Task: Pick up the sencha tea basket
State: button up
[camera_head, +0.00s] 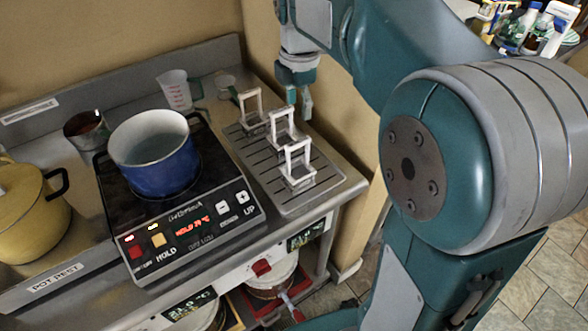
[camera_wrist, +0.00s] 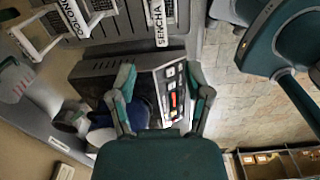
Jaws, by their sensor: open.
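Three small white-framed tea baskets stand in a row on the slotted drip tray in the head view. In the wrist view, a label reading SENCHA marks the sencha tea basket (camera_wrist: 158,12) at the top edge, partly cut off. By its place beside the cooker's control end, it appears to be the front basket (camera_head: 297,165) in the head view. My gripper (camera_head: 299,100) hangs above the tray's back right edge, apart from the baskets. In the wrist view my gripper (camera_wrist: 162,85) has its fingers spread with nothing between them.
A blue pot (camera_head: 155,172) stands on the black cooker (camera_head: 180,235) left of the drip tray (camera_head: 325,188). A yellow pot (camera_head: 30,222), a metal can (camera_head: 86,130) and a measuring cup (camera_head: 174,92) are also on the counter. A wall rises behind.

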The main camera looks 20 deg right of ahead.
aim_at(298, 141)
jog(key=shift+w+f+n, duration=0.25)
jog(key=shift+f+n, duration=0.15)
jog(key=shift+f, duration=0.1)
notch_tip(298, 141, down, 10)
jog(key=shift+s+f, duration=0.1)
grip_shut()
